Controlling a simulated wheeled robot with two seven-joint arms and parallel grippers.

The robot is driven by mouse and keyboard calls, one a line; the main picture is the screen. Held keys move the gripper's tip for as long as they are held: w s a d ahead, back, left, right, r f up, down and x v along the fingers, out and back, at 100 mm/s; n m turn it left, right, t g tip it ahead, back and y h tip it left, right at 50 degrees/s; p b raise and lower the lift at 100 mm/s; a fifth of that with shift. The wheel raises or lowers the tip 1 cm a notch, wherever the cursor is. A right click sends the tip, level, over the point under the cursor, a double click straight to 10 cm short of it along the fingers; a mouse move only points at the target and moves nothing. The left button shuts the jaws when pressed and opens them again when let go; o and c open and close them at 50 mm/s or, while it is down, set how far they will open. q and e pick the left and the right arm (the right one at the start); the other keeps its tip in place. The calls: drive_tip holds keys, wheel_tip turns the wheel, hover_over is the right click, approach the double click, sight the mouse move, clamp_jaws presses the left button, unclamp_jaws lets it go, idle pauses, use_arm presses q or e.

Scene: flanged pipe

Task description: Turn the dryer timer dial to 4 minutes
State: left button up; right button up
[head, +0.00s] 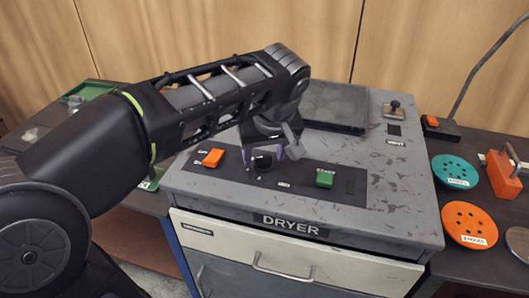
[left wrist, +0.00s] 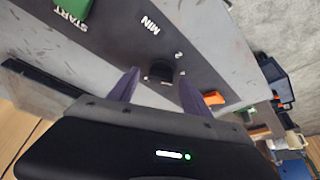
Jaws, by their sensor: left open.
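The grey dryer (head: 400,190) has a dark control panel (head: 345,191) on its top. The black timer dial (head: 262,161) is on this panel, and it also shows in the left wrist view (left wrist: 161,71) near the MIN label. My left gripper (head: 273,156) points down at the dial and is open. In the left wrist view, its purple fingers (left wrist: 158,88) are on either side of the dial, with gaps beside it; I cannot tell whether they touch it. The numbers around the dial are too small or hidden to read its setting. My right gripper is not in view.
An orange switch (head: 212,158) is left of the dial and a green START button (head: 325,178) is right of it. A vent knob (head: 395,106) stands at the dryer's back right. Teal (head: 455,171) and orange (head: 469,224) discs lie on the bench at right.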

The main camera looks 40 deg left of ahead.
use_arm(q)
drive_tip(key=shift+r, duration=0.15)
drive_tip(key=p+v, duration=0.1)
drive_tip(key=v, duration=0.6)
drive_tip(key=shift+r, duration=0.25)
drive_tip(key=shift+s+d, duration=0.15)
